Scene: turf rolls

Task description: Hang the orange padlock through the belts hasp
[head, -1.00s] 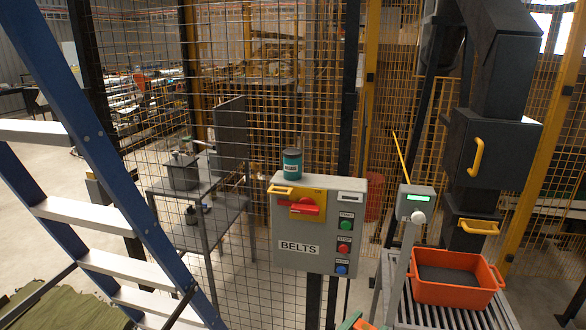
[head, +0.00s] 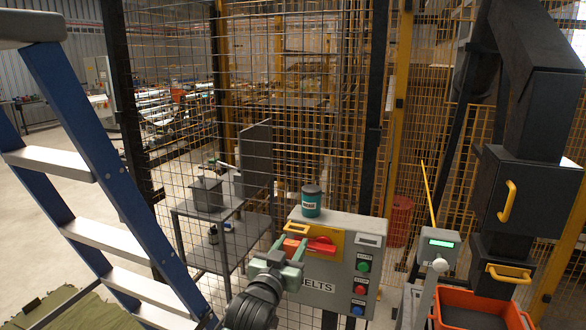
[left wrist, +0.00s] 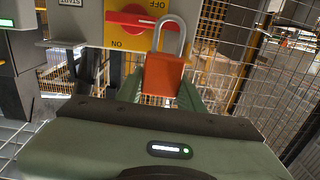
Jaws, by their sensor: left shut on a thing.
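The orange padlock (head: 292,246) is between the fingers of my left gripper (head: 286,258), which is shut on it. The left wrist view shows its orange body (left wrist: 163,75) and grey shackle (left wrist: 181,28) pointing away from the gripper (left wrist: 161,92). The grey BELTS box (head: 345,262) has a yellow plate (head: 331,235) with a red rotary handle (head: 321,243). I cannot tell whether the shackle touches the hasp. My right gripper is not in view.
A dark teal can (head: 312,203) stands on top of the box. A mesh fence (head: 300,130) is behind. A blue ladder (head: 110,180) is at left. A post with a green display (head: 438,250) and an orange bin (head: 480,300) are at right.

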